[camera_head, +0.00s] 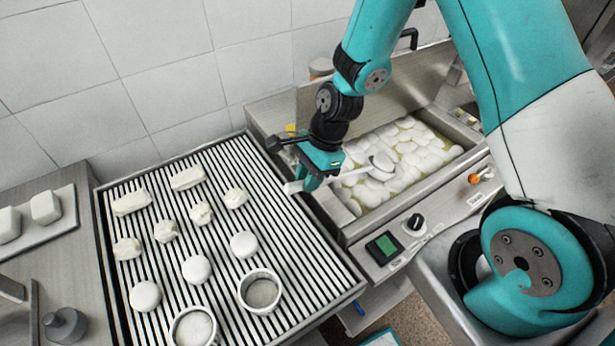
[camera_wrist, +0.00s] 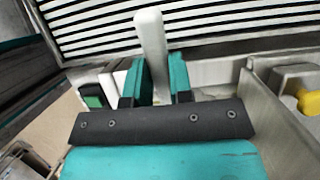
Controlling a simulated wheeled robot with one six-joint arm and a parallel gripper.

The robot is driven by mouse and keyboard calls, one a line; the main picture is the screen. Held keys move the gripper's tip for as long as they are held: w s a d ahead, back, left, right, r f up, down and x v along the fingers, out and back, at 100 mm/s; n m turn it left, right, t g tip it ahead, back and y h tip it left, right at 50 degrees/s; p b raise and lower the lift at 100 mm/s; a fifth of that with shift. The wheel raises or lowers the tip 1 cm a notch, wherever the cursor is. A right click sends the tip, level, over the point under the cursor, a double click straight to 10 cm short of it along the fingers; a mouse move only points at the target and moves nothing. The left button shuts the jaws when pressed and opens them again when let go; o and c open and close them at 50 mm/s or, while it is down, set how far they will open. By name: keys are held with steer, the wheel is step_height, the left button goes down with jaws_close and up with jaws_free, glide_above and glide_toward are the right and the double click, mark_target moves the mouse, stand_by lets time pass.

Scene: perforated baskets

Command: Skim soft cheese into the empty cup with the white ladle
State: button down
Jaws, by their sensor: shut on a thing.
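My gripper (camera_head: 316,180) is shut on the handle of the white ladle (camera_head: 352,173) at the vat's left edge. The ladle's bowl (camera_head: 382,162) is over the cheese at the right; I cannot tell whether it touches it or holds any. In the wrist view my gripper (camera_wrist: 160,75) grips the pale handle (camera_wrist: 151,38) between teal fingers; the bowl is out of that view. White soft cheese lumps (camera_head: 420,148) float in yellowish liquid in the steel vat (camera_head: 447,107). One round cup (camera_head: 276,283) stands on the slatted rack; its inside looks greyer than the other cup's.
The second cup (camera_head: 175,338) stands at the rack's front, partly cut off. Several white cheese pieces (camera_head: 197,269) lie on the slatted rack (camera_head: 318,262). A control panel (camera_head: 384,247) with a knob fronts the vat. A tray (camera_head: 52,232) with white blocks is at the left.

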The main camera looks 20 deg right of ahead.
step_height(320, 180, up, 12)
steer(key=h+p, duration=0.1)
steer(key=p, duration=1)
steer(key=shift+h, duration=0.4)
